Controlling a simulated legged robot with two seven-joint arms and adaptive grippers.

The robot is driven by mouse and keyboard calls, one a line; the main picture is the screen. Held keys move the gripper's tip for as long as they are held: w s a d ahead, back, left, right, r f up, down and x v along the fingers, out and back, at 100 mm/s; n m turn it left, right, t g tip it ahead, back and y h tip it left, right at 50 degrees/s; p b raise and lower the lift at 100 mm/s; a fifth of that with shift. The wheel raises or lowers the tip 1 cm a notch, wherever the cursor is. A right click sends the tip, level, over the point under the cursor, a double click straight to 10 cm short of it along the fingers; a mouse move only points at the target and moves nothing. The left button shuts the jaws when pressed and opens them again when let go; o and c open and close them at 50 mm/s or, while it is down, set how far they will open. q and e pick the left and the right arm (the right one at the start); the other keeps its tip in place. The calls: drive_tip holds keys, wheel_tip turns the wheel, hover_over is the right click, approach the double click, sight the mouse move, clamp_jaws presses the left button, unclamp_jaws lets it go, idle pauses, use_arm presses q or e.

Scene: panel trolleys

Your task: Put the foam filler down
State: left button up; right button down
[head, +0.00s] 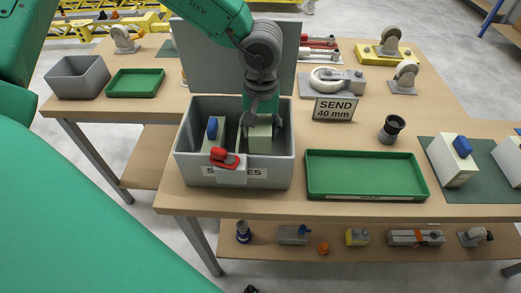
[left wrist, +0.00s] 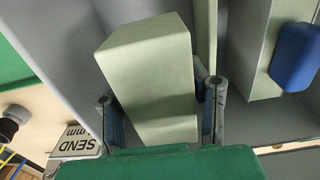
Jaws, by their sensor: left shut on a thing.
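The pale green foam filler (head: 260,137) is a block between the fingers of my left gripper (head: 263,115). It is inside the right part of the grey bin (head: 235,182), whose front label is partly covered. In the left wrist view, the foam filler (left wrist: 155,70) sits between both fingers of the gripper (left wrist: 160,92), close to the bin's grey wall. Whether its underside touches the bin floor is hidden. Another pale block with a blue part (head: 212,128) stands in the bin's left side. My right gripper does not show.
A red clamp (head: 224,157) sits on the bin's front rim. An empty green tray (head: 365,173) lies to the right. Behind are a SEND 40 mm sign (head: 335,109), a dark cup-like part (head: 391,128) and casters. A grey panel (head: 205,55) stands behind the bin.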

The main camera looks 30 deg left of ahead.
sight(264, 121)
use_arm(q)
drive_tip(key=shift+d+f, duration=0.3)
drive_tip(key=shift+f, duration=0.45)
drive_tip(key=shift+d+f, duration=0.45)
drive_tip(key=shift+d, duration=0.1)
wheel_tip(264, 121, down, 3)
drive_tip(key=shift+s+a+f+b, duration=0.1)
drive_tip(key=shift+f+b, duration=0.05)
drive_tip(key=shift+b, duration=0.3)
drive_tip(key=shift+a+f, duration=0.1)
drive_tip(key=shift+a, duration=0.4)
drive_tip(key=o, duration=0.8)
drive_tip(key=shift+a, duration=0.1)
drive_tip(key=shift+d, duration=0.55)
drive_tip(key=shift+r, duration=0.5)
drive_tip(key=r+p, duration=0.2)
drive_tip(key=r, duration=0.8)
drive_tip(key=shift+a+r, duration=0.15)
drive_tip(key=shift+a, duration=0.05)
drive_tip(key=shift+d+r, duration=0.2)
drive_tip(key=shift+r, duration=0.25)
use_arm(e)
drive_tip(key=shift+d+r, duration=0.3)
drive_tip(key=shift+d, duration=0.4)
use_arm(q)
drive_tip(key=shift+a+f, duration=0.1)
drive_tip(key=shift+a, duration=0.25)
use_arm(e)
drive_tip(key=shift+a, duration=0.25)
